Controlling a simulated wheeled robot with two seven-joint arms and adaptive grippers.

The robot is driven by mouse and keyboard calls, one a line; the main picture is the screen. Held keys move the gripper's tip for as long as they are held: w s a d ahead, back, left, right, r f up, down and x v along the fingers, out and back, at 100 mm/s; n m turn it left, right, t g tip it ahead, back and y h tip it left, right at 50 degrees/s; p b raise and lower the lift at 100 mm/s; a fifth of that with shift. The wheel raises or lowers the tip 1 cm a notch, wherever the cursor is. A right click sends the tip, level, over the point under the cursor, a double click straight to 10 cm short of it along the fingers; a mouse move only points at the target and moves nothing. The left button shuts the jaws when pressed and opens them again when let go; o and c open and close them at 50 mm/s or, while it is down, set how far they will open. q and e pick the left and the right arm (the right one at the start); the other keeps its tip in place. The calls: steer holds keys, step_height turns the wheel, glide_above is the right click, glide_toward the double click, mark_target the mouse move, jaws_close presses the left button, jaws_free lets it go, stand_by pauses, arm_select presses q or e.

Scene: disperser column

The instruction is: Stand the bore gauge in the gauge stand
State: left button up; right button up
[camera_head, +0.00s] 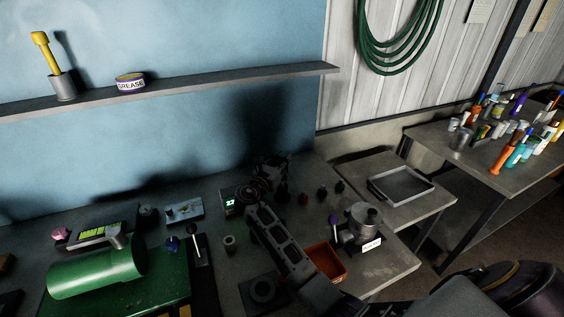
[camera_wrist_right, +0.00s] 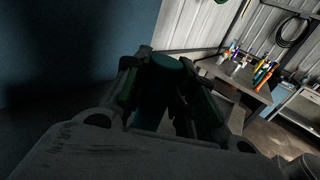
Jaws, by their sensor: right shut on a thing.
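My right gripper (camera_head: 262,178) is above the back of the bench in the head view, seen small and dark. In the right wrist view its two fingers (camera_wrist_right: 165,95) are closed around a dark teal, round-topped thing (camera_wrist_right: 168,64), probably the bore gauge. Its lower part is hidden by the fingers and shadow. A dark square block with a round ring (camera_head: 262,290) sits at the front of the bench, below my right arm; it may be the gauge stand, but I cannot tell for sure. My left gripper is not in view.
A green cylinder (camera_head: 97,272) lies left. A small grey cup (camera_head: 229,243), an orange tray (camera_head: 327,262) and a metal pot (camera_head: 365,220) stand around my arm. A shelf (camera_head: 200,82) carries a yellow-handled tool (camera_head: 43,50) and a grease tin (camera_head: 130,82). A grey tray (camera_head: 401,187) stands right.

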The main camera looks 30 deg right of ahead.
steer(key=shift+f+b, duration=0.65)
steer(key=shift+f, duration=0.9)
steer(key=o, duration=1.1)
steer(key=v, duration=1.2)
steer(key=shift+w, duration=0.1)
